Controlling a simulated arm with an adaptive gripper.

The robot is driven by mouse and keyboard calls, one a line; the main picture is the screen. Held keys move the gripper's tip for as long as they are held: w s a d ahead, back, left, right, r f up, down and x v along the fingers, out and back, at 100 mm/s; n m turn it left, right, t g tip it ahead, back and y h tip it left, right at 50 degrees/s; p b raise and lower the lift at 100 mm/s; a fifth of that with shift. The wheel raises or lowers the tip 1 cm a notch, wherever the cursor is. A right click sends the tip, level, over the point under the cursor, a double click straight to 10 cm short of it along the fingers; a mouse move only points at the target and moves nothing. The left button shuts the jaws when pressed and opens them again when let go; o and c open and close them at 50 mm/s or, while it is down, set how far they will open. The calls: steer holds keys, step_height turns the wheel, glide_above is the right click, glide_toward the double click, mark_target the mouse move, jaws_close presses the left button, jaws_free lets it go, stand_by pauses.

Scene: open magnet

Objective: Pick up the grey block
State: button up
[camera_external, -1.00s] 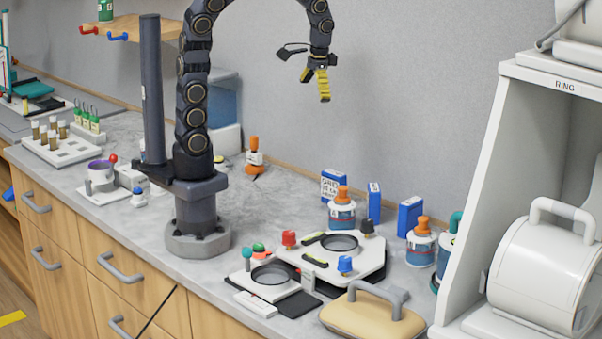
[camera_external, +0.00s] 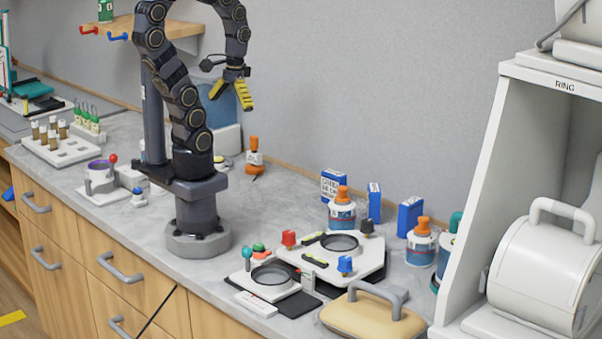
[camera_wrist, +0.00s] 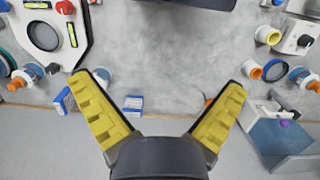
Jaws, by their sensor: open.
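My gripper (camera_external: 231,98) is open and empty, high above the counter behind my arm. In the wrist view my gripper (camera_wrist: 157,84) shows its two yellow fingers spread wide, with bare grey counter and the wall edge between and beyond them. A small grey upright piece (camera_external: 308,281), which looks like the grey block, stands at the front of the counter beside the small white plate with a round dark ring. My gripper is far from it, up and to the left. I cannot make the block out in the wrist view.
A white plate (camera_external: 372,268) with red and blue knobs lies behind the small piece. A tan case (camera_external: 365,318) with a grey handle is to its right. Bottles with orange caps (camera_external: 342,212) and blue boxes (camera_external: 410,217) stand near the wall. The counter's middle is clear.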

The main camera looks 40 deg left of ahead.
steer(key=c, duration=0.6)
steer(key=shift+o, duration=0.2)
